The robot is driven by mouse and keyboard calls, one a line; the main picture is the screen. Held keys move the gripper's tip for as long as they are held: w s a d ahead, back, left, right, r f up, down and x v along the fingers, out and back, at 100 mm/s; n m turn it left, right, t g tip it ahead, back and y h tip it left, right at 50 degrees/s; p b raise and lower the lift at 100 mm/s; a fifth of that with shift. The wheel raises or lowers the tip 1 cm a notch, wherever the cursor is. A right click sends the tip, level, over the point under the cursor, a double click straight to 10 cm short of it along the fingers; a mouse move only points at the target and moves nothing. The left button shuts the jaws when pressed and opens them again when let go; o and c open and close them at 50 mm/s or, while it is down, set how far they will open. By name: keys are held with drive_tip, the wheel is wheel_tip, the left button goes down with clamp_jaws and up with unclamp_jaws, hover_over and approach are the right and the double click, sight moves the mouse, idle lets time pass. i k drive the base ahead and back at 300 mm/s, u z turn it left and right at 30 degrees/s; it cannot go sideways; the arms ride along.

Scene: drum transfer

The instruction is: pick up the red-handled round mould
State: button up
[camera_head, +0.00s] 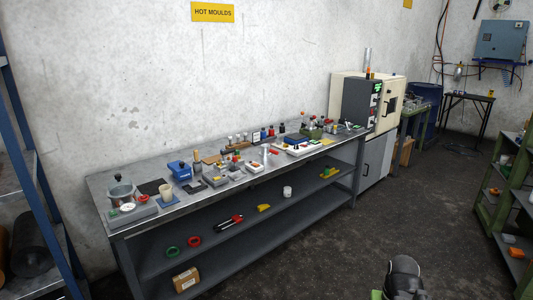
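I cannot clearly make out a red-handled round mould at this distance. Small red parts show among the crowded items on the workbench (222,187), including a red piece (274,151) near the middle. A red and black long object (229,222) lies on the shelf below; its exact shape is too small to tell. A dark rounded part at the bottom edge, right of centre, looks like part of my arm. No gripper fingers show.
A metal pot (121,191) stands at the bench's near left end. A grey and cream machine (366,103) stands past its far end. Green shelving (489,205) is at the right, blue racking (36,130) at the left. The dark floor (420,205) between is clear.

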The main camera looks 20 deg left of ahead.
sight(265, 151)
drive_tip(key=z, duration=0.4)
drive_tip(key=k, duration=1.2)
drive_tip(key=z, duration=0.25)
drive_tip(key=i, duration=1.9)
drive_tip(key=u, duration=0.95)
drive_tip(key=i, duration=1.85)
drive_tip(key=u, duration=1.65)
drive_tip(key=i, duration=1)
drive_tip(key=u, duration=0.6)
